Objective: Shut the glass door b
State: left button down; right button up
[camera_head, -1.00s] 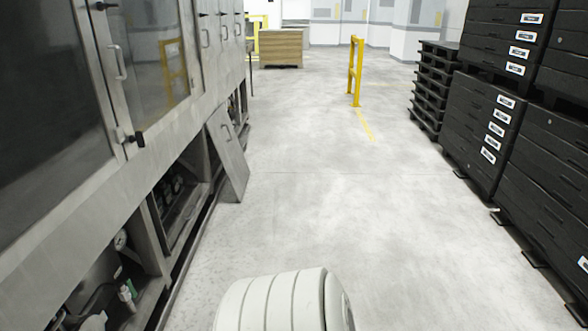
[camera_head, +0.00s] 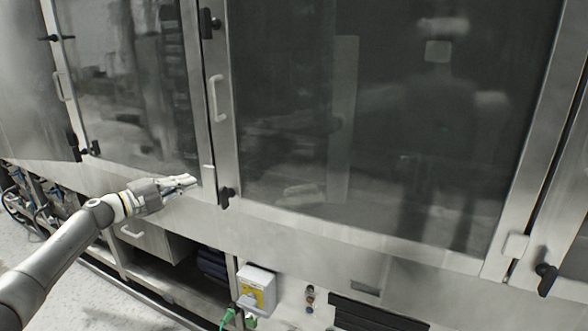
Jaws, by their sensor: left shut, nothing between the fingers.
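Several glass doors in steel frames line the washer front, and I see no letters on them. The large middle glass door (camera_head: 390,130) looks flush with its frame, with an upright handle (camera_head: 216,98) at its left. Left of it is a narrower glass door (camera_head: 130,80), also looking flush. At the far left a pale panel (camera_head: 30,85) looks angled outward, perhaps a door standing open; which one is door b I cannot tell. My left gripper (camera_head: 190,181) is shut and empty, by the narrower door's lower right corner; contact is unclear. My right gripper is out of view.
Black latches (camera_head: 226,197) stick out along the door edges. Below are an open lower bay, a yellow-and-grey switch box (camera_head: 257,289) and green cables (camera_head: 228,318). Another door edge with a black latch (camera_head: 545,278) is at the right. Bare floor (camera_head: 90,290) shows at lower left.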

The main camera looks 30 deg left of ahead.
pick_arm(q)
jog(key=s+a+b, duration=0.3)
jog(key=a+b, duration=0.1)
jog(key=a, duration=0.5)
jog(key=shift+s+a, duration=0.2)
jog(key=shift+a, duration=0.05)
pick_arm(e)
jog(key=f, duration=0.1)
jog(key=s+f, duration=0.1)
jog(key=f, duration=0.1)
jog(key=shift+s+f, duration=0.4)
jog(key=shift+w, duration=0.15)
